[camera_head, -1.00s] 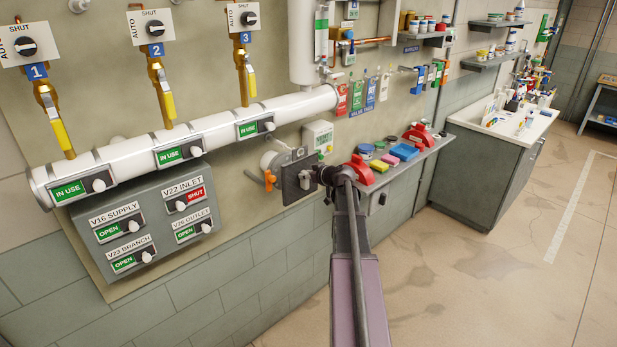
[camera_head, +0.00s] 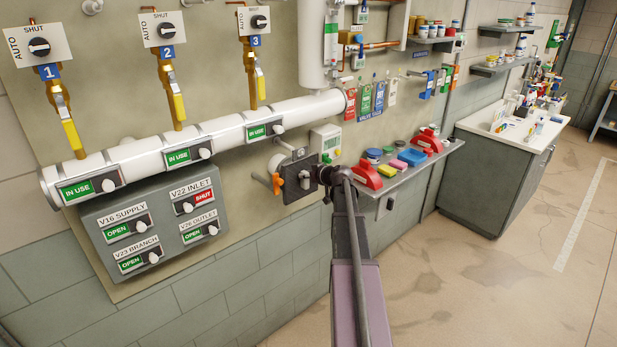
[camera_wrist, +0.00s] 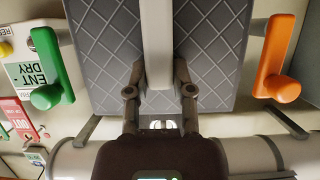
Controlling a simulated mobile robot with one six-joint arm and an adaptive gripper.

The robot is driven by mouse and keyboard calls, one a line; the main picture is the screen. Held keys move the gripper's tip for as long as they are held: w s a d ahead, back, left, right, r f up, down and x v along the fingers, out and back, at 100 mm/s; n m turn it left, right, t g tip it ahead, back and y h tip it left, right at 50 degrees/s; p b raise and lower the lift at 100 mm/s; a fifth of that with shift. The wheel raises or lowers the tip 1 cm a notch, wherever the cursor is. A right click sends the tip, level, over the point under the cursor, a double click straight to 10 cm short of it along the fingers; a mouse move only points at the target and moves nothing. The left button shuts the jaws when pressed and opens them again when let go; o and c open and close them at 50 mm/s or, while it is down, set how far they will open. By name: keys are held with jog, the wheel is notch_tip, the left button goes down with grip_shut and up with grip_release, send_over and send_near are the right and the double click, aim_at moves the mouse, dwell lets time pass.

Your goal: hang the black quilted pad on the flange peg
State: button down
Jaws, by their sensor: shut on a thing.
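The black quilted pad (camera_head: 299,190) is a dark square plate held upright near the wall, beside an orange handle. In the wrist view the pad (camera_wrist: 105,60) looks grey with a diamond pattern, and a pale bar (camera_wrist: 157,45) runs down its middle. My gripper (camera_wrist: 160,91) is shut on the pad, its fingers on either side of that bar. In the head view my gripper (camera_head: 325,176) is small and dark at the pad's right. A pale round flange (camera_head: 281,162) shows partly behind the pad. The flange peg is not visible, and I cannot tell whether the pad touches it.
The orange handle (camera_wrist: 276,65) and a green handle (camera_wrist: 50,70) flank the pad. A white pipe (camera_head: 215,138) runs above. A shelf (camera_head: 440,152) with red clamps and coloured blocks juts out at right. The floor (camera_head: 480,260) is clear there.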

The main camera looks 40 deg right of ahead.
jog(key=shift+b+x, duration=0.45)
jog(key=shift+x, duration=0.5)
jog(key=shift+f, duration=0.15)
jog(key=shift+c, duration=2)
grip_release()
jog(key=shift+s, duration=0.1)
jog(key=shift+s+r+p, duration=0.55)
jog(key=shift+s, duration=0.05)
jog(key=s+d, duration=0.1)
jog(key=s, duration=1.1)
jog(key=shift+s+r+p, duration=0.25)
jog(key=shift+r+p, duration=0.05)
jog(key=shift+p, duration=0.05)
